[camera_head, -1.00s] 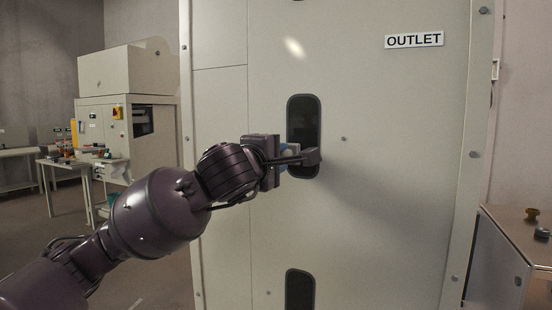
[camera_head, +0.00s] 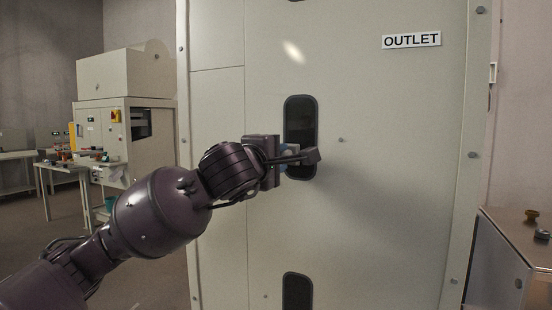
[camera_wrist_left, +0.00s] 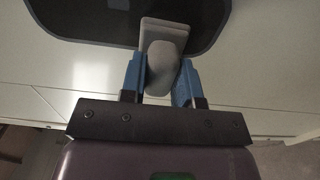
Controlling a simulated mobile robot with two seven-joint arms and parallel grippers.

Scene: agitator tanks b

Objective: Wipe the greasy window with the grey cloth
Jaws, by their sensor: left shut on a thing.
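A dark upright window (camera_head: 300,112) with rounded ends is set in the pale cabinet panel. It also fills the top of the left wrist view (camera_wrist_left: 95,14). My left gripper (camera_head: 291,157) is in front of its lower half. In the left wrist view its blue fingers (camera_wrist_left: 160,82) are shut on the grey cloth (camera_wrist_left: 165,62), a folded grey piece whose far end overlaps the window's lower edge. I cannot tell whether the cloth touches the glass. No grease can be made out on the visible glass. My right gripper is out of view.
A second dark window (camera_head: 297,290) is lower on the panel, below an OUTLET sign (camera_head: 411,40) at upper right. A metal box with knobs (camera_head: 505,260) stands at the right. A cluttered table (camera_head: 75,166) and a machine (camera_head: 128,120) stand at the back left.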

